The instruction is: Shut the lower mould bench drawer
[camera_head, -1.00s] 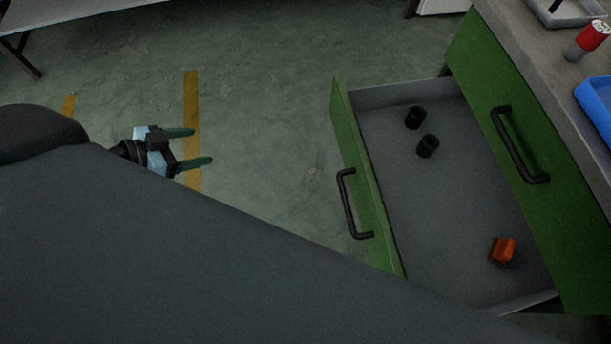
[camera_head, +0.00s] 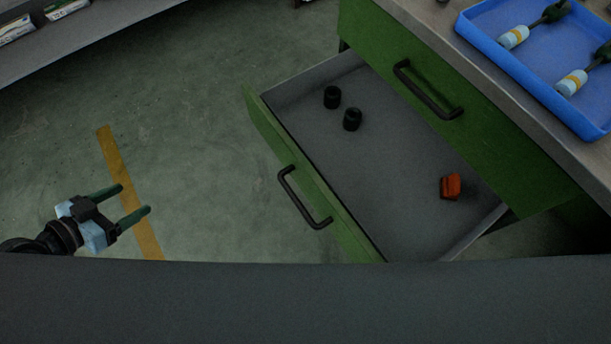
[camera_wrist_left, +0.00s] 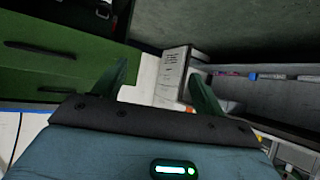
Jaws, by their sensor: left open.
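The lower mould bench drawer (camera_head: 380,190) is pulled well out from the green bench in the head view. Its green front (camera_head: 268,128) carries a black bar handle (camera_head: 303,198). Inside lie two black cylindrical parts (camera_head: 342,108) and an orange-brown block (camera_head: 450,186). My left gripper (camera_head: 136,198) is open and empty, to the left of the drawer front and well apart from it, above the floor. Its two green fingers also show in the left wrist view (camera_wrist_left: 160,88), with nothing between them. My right gripper is in neither current view.
Above the open drawer is a shut green drawer front with a black handle (camera_head: 428,90). A blue tray (camera_head: 477,40) with several parts stands on the bench top. A grey shelf (camera_head: 95,38) is at the upper left. Floor with a yellow line (camera_head: 128,190) lies clear between gripper and drawer.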

